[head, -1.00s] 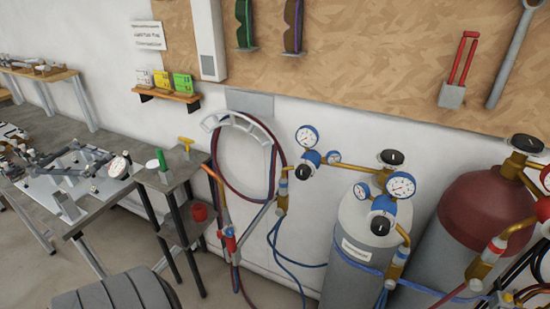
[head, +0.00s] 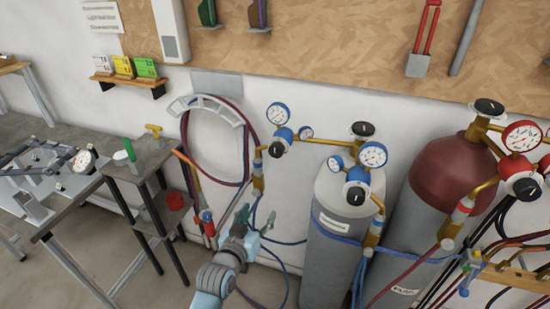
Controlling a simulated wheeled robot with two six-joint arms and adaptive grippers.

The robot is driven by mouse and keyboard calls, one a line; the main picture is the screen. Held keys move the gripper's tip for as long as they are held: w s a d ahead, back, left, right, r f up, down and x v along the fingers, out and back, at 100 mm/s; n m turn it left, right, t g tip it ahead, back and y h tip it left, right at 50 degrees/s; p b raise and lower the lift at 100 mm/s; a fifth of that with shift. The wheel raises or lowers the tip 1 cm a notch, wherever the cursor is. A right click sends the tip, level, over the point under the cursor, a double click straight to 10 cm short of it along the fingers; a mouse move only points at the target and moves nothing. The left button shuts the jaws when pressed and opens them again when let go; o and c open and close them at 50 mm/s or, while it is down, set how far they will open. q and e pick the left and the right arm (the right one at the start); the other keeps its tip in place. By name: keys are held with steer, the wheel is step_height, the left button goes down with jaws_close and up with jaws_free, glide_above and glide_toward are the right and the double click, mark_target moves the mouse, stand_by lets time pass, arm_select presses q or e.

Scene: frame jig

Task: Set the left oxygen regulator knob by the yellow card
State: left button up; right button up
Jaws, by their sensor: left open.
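The left oxygen regulator is on the wall pipe, with blue-rimmed gauges (head: 277,113) and a dark knob (head: 277,149) below. The knob's setting is too small to read. The yellow card (head: 123,66) stands between a white and a green card on a small wooden wall shelf. Its writing is not legible. My left gripper (head: 257,214) is open and empty, fingers pointing up, below the left regulator in the picture and apart from its knob. My right gripper is not in view.
A second blue-gauged regulator with a dark knob (head: 356,195) sits by the grey cylinder (head: 325,255). A red-topped cylinder (head: 440,190) with a red-rimmed gauge (head: 522,136) stands at right. Hoses (head: 245,150) hang on the wall. A small stand (head: 150,160) is left of my arm.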

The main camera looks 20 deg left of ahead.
mark_target(275, 153)
arm_select(q)
step_height(275, 153, up, 12)
steer(key=w+t, duration=0.1)
steer(key=t, duration=0.2)
steer(key=w, duration=0.4)
steer(key=w+b, duration=0.1)
steer(key=w, duration=0.3)
steer(key=w+d, duration=0.1)
steer(key=w, duration=0.4)
steer(key=shift+f, duration=0.35)
steer(key=shift+w+r, duration=0.1)
steer(key=shift+w, duration=0.35)
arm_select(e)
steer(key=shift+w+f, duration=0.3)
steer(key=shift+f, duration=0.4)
arm_select(q)
steer(key=shift+c, duration=0.5)
steer(key=c, duration=1.1)
